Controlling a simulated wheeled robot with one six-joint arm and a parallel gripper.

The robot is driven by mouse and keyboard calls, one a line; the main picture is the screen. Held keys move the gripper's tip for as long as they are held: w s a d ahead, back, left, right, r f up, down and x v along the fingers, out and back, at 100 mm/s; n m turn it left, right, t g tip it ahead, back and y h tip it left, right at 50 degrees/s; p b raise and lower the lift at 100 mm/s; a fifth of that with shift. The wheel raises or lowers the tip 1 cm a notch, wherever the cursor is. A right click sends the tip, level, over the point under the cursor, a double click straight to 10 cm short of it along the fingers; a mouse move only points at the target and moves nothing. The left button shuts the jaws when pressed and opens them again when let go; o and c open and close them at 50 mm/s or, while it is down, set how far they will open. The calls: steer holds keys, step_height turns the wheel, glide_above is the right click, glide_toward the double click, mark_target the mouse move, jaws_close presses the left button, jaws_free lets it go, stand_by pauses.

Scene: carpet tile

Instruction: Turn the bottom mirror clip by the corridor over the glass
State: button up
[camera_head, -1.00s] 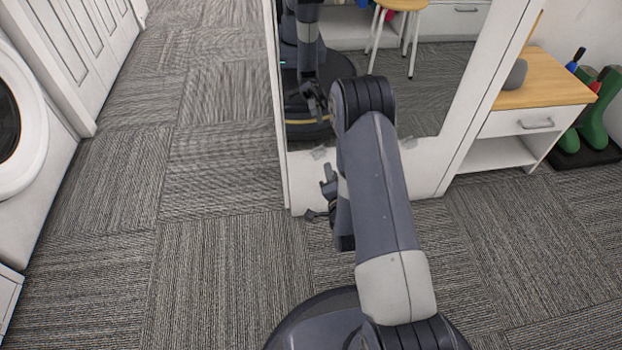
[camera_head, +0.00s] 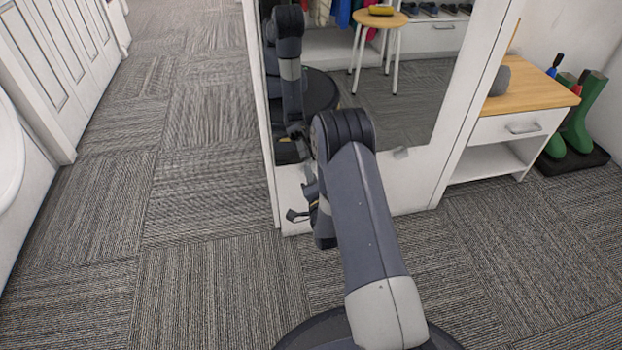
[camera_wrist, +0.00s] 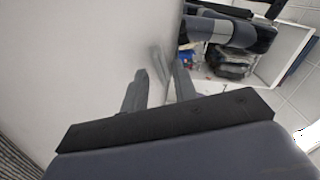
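The mirror (camera_head: 410,95) is set in a white panel (camera_head: 400,190) in front of me. One grey bottom clip (camera_head: 401,152) shows at its lower edge, right of my arm. The bottom clip on the corridor side is hidden behind my arm in the head view. My gripper (camera_head: 297,214) is low in front of the panel's lower left part, near the corridor edge. In the wrist view its two fingers (camera_wrist: 160,75) stand apart. A pale grey piece (camera_wrist: 160,88) shows between them, seemingly the corridor-side clip; I cannot tell whether they touch it.
The corridor floor (camera_head: 200,110) is clear at the left, along white doors (camera_head: 65,60). A white appliance (camera_head: 8,150) stands at the left edge. A wooden-topped bench (camera_head: 520,95) and green boots (camera_head: 585,110) stand to the right. The mirror reflects my arm, a stool and clothes.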

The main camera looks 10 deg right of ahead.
steer(key=shift+w, duration=0.35)
steer(key=shift+c, duration=0.5)
jaws_close()
